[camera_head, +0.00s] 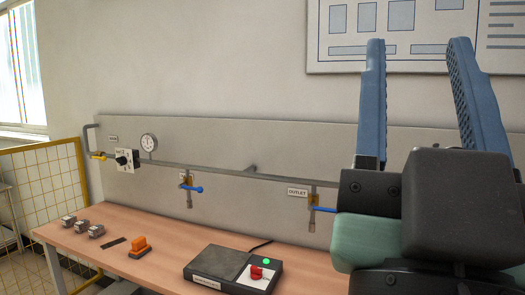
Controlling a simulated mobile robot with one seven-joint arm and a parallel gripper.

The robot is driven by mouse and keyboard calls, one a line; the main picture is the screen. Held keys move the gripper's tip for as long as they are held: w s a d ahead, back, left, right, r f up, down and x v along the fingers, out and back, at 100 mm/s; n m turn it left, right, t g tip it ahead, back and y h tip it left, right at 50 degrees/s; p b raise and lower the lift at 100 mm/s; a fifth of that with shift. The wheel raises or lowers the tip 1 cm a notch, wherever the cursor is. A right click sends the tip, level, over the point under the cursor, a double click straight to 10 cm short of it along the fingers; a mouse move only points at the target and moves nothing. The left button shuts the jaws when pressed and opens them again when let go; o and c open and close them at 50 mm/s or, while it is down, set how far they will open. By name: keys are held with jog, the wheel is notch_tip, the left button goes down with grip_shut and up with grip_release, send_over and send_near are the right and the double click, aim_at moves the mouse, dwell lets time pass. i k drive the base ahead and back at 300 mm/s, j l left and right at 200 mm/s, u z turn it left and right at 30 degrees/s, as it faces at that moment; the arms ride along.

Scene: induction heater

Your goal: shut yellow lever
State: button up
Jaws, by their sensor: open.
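A small yellow lever (98,156) sits at the left end of the pipework on the grey back panel (230,135), below a bent grey pipe. It is small here, and I cannot tell how its handle stands relative to the pipe. My gripper (418,50) is large in the right foreground, its two blue fingers pointing up and spread apart with nothing between them. It is far to the right of the yellow lever and nearer the camera. My gripper hides the right part of the panel and bench.
Blue levers hang from the pipe at the middle (192,188) and by the OUTLET label (322,209). A round gauge (149,142) and black knob (123,160) are right of the yellow lever. The bench (180,243) holds a control box (215,265), orange object (140,248) and grey blocks. A yellow mesh fence (45,190) stands left.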

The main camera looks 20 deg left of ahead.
aim_at(103, 159)
jog(key=i+j+u, duration=0.1)
jog(key=j+u, duration=0.15)
jog(key=u, duration=0.15)
jog(key=i+j+u, duration=0.1)
jog(key=u, duration=0.3)
jog(key=i+j+u, duration=0.2)
jog(key=u, duration=0.25)
jog(key=i+j+u, duration=0.1)
jog(key=i+j, duration=0.25)
jog(key=i, duration=0.15)
jog(key=i+j+u, duration=0.15)
jog(key=i+j, duration=0.15)
jog(key=i, duration=0.25)
